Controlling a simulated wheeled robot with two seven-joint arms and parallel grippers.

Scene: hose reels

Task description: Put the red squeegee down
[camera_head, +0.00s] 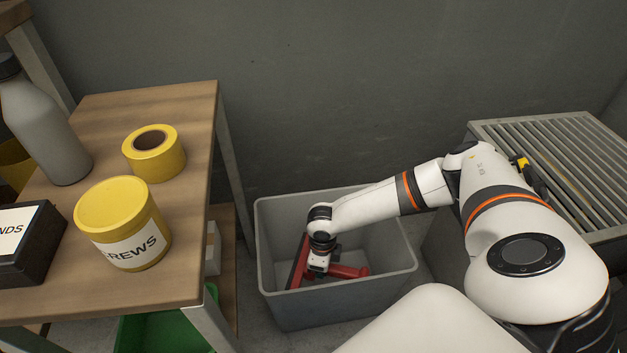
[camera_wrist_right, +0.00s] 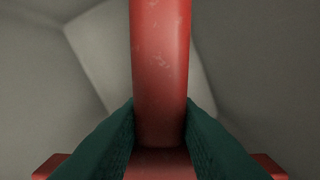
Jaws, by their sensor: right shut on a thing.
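The red squeegee (camera_head: 348,271) is inside the grey bin (camera_head: 340,313), with its handle towards the right and its long head leaning at the left. In the right wrist view the red handle (camera_wrist_right: 160,70) stands between the dark green fingers of my right gripper (camera_wrist_right: 160,140), with the squeegee's red head (camera_wrist_right: 160,165) below. My right gripper (camera_head: 317,268) reaches down into the bin and is shut on the squeegee. I cannot tell whether the squeegee touches the bin's floor. My left gripper is out of view.
A wooden table (camera_head: 185,230) at the left holds a yellow tape roll (camera_head: 165,165), a yellow screws tub (camera_head: 135,240), a grey bottle (camera_head: 45,125) and a dark box (camera_head: 25,245). A green bin (camera_head: 165,330) is below. A slatted grey grate (camera_head: 575,160) stands at the right.

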